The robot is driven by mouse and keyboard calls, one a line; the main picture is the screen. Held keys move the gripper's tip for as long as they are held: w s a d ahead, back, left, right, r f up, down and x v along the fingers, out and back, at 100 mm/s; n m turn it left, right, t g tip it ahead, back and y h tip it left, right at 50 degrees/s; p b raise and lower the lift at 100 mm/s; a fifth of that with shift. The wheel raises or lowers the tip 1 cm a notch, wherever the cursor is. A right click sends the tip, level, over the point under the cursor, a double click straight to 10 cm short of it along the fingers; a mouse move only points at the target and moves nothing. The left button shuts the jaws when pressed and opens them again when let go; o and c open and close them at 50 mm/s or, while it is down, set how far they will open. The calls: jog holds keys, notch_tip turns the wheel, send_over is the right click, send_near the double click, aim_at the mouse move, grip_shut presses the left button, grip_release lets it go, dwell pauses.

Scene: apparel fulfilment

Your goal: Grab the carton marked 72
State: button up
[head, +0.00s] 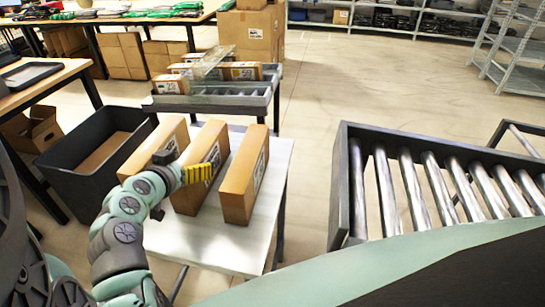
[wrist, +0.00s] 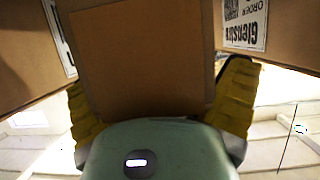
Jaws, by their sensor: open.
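Three tall brown cartons stand on a white table: a left carton (head: 160,147), a middle carton (head: 190,199) and a right carton (head: 243,180). I cannot read the number 72 on any of them. My gripper (head: 192,173) is at the middle carton, with a yellow finger seen against it. In the wrist view my gripper (wrist: 158,85) is open, its yellow fingers on either side of a carton's plain brown end (wrist: 145,60). Cannot tell whether the fingers touch it. The neighbouring cartons (wrist: 20,50) flank it closely; the right one bears a label (wrist: 245,22).
The white table (head: 215,245) has bare space in front of the cartons. A dark bin (head: 75,175) stands left. A tray with more cartons (head: 215,98) is behind. A roller conveyor (head: 345,190) stands right, with open floor between.

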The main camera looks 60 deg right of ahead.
jog(key=c, duration=1.4)
